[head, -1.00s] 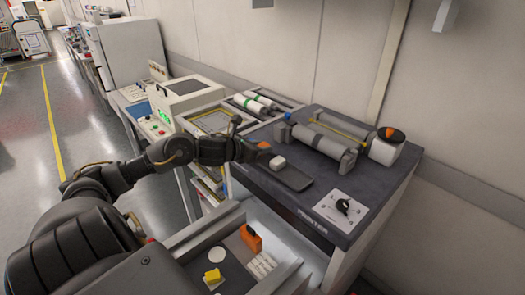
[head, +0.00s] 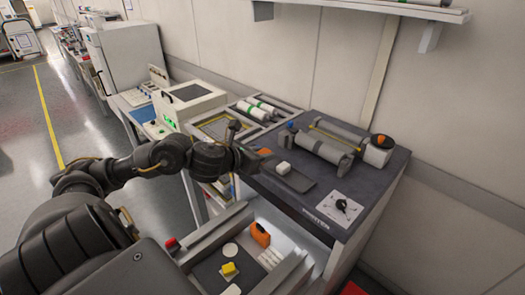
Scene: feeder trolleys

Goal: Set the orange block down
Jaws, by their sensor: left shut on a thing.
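My left gripper (head: 254,160) is over the dark bench top, at the left end of a flat dark tray (head: 297,182). It is shut on a small orange block (head: 264,152), of which only a small part shows beyond the fingers. Whether the block touches the bench or tray is hard to tell. A white block (head: 283,168) sits on the tray just right of the gripper. My right gripper is not in view.
Grey rollers (head: 322,148) and a white cylinder with an orange cap (head: 379,150) lie behind the tray. A white card (head: 340,206) is at the front right. An open drawer below holds an orange-and-black item (head: 260,235) and a yellow block (head: 229,268).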

